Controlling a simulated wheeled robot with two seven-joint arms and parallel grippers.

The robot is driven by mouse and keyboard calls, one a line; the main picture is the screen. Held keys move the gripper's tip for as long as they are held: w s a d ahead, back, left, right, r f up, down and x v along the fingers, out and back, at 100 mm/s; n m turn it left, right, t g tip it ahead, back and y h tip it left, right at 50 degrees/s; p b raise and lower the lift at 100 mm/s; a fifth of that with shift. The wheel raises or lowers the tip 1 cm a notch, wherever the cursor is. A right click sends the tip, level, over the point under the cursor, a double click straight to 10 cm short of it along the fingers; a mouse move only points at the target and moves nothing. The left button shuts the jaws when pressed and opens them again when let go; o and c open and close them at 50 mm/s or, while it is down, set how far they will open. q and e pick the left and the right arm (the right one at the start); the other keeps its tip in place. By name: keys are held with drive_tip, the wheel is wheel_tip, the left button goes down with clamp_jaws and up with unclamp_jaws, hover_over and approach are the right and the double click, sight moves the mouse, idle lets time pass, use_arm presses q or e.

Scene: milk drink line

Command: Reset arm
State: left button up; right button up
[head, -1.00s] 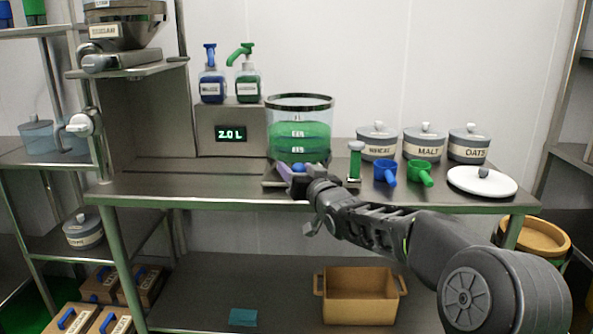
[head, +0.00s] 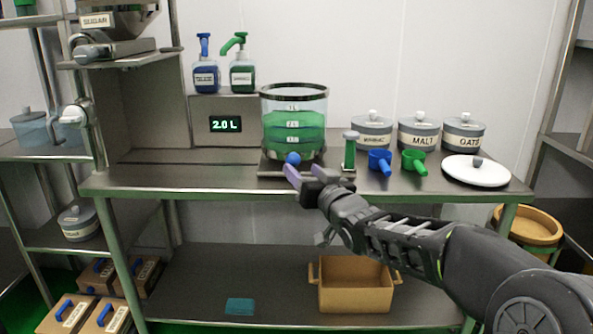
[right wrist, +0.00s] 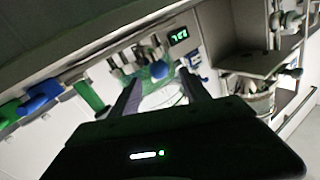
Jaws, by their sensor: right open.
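My right gripper (head: 300,178) is at the front edge of the table, just in front of the clear container (head: 294,130) of green liquid. Its purple-tipped fingers are apart, with nothing held between them. A blue ball-shaped knob (head: 293,158) shows just beyond the fingertips, low at the front of the container. In the right wrist view the two fingers point toward the blue knob (right wrist: 158,70), apart from it. My right arm reaches in from the lower right. My left gripper is not in view.
A white lid (head: 476,171) lies farther right. Lidded jars (head: 418,136) stand behind. A display (head: 225,124) reads 2.0 L. A brown crate (head: 355,286) sits on the lower shelf.

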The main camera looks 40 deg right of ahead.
idle(0.3)
drive_tip(key=w+a+f+g+y, duration=0.15)
drive_tip(key=a+f, duration=0.25)
drive_tip(key=f, duration=0.7)
drive_tip(key=s+a+f+g+y, duration=0.1)
drive_tip(key=a+f+g, duration=0.2)
drive_tip(key=f, duration=0.7)
drive_tip(key=s+a+f+n+g+y, duration=0.1)
drive_tip(key=s+a+f+g, duration=0.2)
drive_tip(key=s+a+f, duration=0.5)
drive_tip(key=s+a+f+g+y, duration=0.2)
drive_tip(key=a+f, duration=0.5)
drive_tip(key=f, duration=0.5)
drive_tip(key=s+a+f+n+g+y, duration=0.1)
drive_tip(key=s+a+f+g, duration=0.2)
drive_tip(key=s+a+f, duration=0.5)
drive_tip(key=s+a+f+n+g+y+p, duration=0.1)
drive_tip(key=s+a+f+g, duration=0.1)
drive_tip(key=s+a+f, duration=0.3)
drive_tip(key=s+a+f+g+y, duration=0.1)
drive_tip(key=s+a+f+g, duration=0.25)
drive_tip(key=s, duration=0.45)
wheel_tip(320, 180, up, 22)
drive_tip(key=t+p, duration=0.1)
drive_tip(key=p, duration=2)
drive_tip(key=shift+w+f, duration=0.15)
drive_tip(key=shift+w, duration=0.2)
